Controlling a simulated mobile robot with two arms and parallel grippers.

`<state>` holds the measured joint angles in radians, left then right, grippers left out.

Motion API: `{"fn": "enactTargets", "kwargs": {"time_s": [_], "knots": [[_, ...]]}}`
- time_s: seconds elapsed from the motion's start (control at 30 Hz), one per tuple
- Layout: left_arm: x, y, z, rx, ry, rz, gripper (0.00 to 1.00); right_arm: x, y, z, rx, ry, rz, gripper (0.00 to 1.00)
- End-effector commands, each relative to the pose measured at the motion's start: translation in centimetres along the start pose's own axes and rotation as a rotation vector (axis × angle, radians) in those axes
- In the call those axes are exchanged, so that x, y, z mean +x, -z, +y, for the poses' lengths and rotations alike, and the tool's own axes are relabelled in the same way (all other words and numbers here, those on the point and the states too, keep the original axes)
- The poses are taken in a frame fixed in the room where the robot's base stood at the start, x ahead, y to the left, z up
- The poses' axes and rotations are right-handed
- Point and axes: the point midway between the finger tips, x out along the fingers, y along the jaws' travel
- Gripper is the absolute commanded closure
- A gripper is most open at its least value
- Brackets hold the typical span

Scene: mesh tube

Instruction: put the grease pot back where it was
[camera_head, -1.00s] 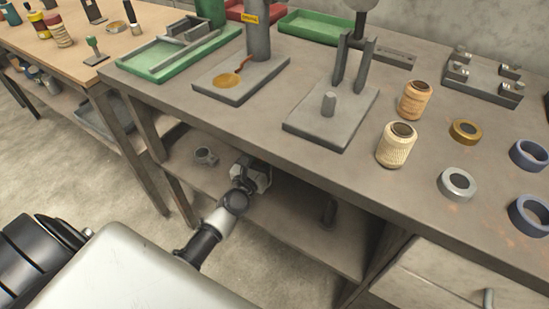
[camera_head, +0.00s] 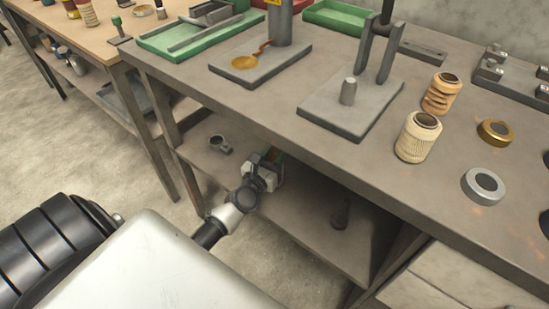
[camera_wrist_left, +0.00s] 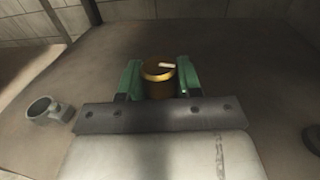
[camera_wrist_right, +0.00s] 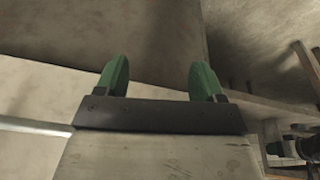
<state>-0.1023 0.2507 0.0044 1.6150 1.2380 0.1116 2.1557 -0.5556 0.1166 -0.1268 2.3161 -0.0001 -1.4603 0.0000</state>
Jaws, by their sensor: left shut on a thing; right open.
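The grease pot (camera_wrist_left: 158,78) is a small brown pot with a gold rim and a pale bit on top. In the left wrist view it sits upright between the green fingers of my left gripper (camera_wrist_left: 158,84), which is shut on it. In the head view my left gripper (camera_head: 272,160) is at the lower shelf (camera_head: 285,225) under the workbench, and the pot is hidden there. I cannot tell whether the pot touches the shelf. My right gripper (camera_wrist_right: 160,80) is open and empty in the right wrist view; it is out of the head view.
A grey pipe fitting (camera_head: 220,144) lies on the lower shelf, left of my left gripper. A dark object (camera_head: 341,213) stands on the shelf to the right. The workbench top (camera_head: 300,140) overhangs the shelf. Its leg (camera_head: 180,165) stands at the left.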

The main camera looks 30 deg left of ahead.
Motion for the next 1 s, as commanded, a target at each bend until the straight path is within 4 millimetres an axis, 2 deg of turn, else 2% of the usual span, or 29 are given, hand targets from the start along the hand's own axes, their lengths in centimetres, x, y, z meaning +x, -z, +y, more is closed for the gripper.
{"fn": "enactTargets", "kwargs": {"time_s": [0.27,0.3,0.47,0.83,0.87,1.0], "knots": [[0.0,0.1,0.0,-0.001,0.0,-0.002,1.0,-0.4,0.0,0.0,0.0,0.0,0.003,0.31],[0.0,0.2,0.0,-0.001,0.0,0.0,0.64,-0.6,0.1,0.0,0.001,-0.001,0.004,0.31],[0.0,0.2,0.0,-0.001,0.0,0.0,0.4,-0.7,0.1,0.0,0.001,-0.001,0.006,0.31],[0.0,-0.1,0.0,0.0,0.0,0.0,0.4,-0.7,0.2,0.0,0.001,-0.001,0.01,0.31],[-0.1,-0.1,0.0,0.0,0.0,0.001,0.4,-0.2,0.1,0.0,0.0,0.0,0.005,0.31],[-2.9,0.1,0.0,0.0,0.002,0.004,0.4,0.5,-0.3,0.0,0.0,0.0,-0.012,0.31]]}}
